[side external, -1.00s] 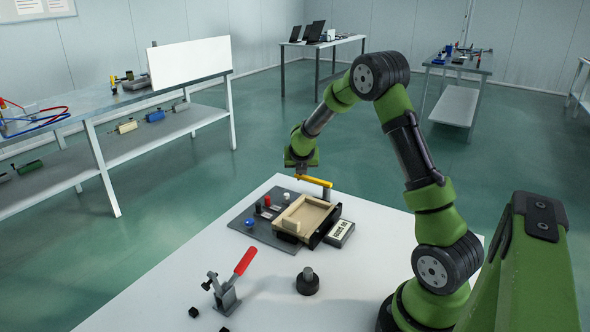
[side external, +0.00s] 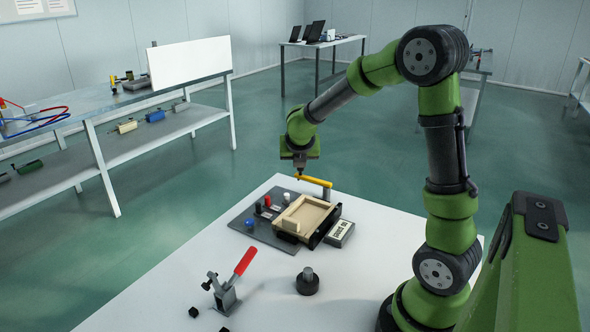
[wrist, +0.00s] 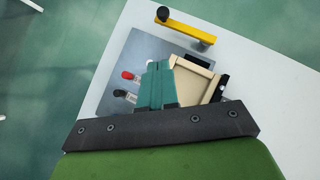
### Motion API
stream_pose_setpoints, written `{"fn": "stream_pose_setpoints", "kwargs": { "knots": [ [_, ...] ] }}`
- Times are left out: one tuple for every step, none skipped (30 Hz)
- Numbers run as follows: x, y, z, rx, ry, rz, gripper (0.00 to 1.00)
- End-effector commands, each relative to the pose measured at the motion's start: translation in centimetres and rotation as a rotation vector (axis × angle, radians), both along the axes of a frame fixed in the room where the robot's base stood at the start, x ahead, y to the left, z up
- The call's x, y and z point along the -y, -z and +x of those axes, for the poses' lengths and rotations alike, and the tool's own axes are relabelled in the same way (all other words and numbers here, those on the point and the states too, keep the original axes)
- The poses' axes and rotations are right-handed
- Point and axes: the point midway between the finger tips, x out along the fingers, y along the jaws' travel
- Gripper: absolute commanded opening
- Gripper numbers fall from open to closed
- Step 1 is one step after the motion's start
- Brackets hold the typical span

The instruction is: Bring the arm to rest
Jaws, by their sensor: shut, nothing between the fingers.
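My gripper (side external: 300,173) is shut and empty. It points down, and in the side view it appears just above the left end of the yellow bar handle (side external: 314,181). I cannot tell the exact gap. In the wrist view its teal fingers (wrist: 158,68) are together, in front of the grey panel (wrist: 128,65) and the tan wooden tray (wrist: 190,83). My arm is bent, with its elbow high at the right in the side view.
The grey panel holds a blue knob (side external: 264,225) and red and white parts. A labelled block (side external: 339,234) sits beside the tray. A red-handled clamp (side external: 244,262) and a black-based knob (side external: 307,283) stand on the white table (side external: 160,290).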

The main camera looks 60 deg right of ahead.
Motion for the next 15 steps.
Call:
{"fn": "stream_pose_setpoints", "kwargs": {
  "knots": [
    [-0.3, -0.4, -0.1, 0.001, -0.001, -0.001, 0.0],
    [-0.4, -0.5, -0.2, -0.002, -0.003, -0.002, 0.0],
    [-0.5, -0.6, -0.2, -0.008, -0.013, -0.005, 0.0],
    [-0.6, -0.6, -0.1, -0.011, -0.028, -0.007, 0.0],
    [-0.7, -0.7, 0.1, -0.015, -0.056, -0.014, 0.0],
    [-0.9, -0.9, 0.7, -0.022, -0.122, -0.039, 0.0],
    [-1.1, -1.0, 1.1, -0.034, -0.193, -0.069, 0.0],
    [-1.3, -1.1, 1.6, -0.047, -0.275, -0.103, 0.0],
    [-1.9, -1.5, 2.3, -0.062, -0.396, -0.161, 0.0],
    [-2.4, -2.1, 2.9, -0.069, -0.495, -0.211, 0.0],
    [-3.2, -2.7, 3.4, -0.077, -0.601, -0.264, 0.0],
    [-4.5, -3.7, 3.9, -0.088, -0.744, -0.342, 0.0],
    [-5.6, -4.4, 4.2, -0.096, -0.852, -0.401, 0.0],
    [-6.7, -5.0, 4.4, -0.105, -0.958, -0.462, 0.0],
    [-8.4, -5.9, 4.5, -0.117, -1.098, -0.544, 0.0]
  ]
}}
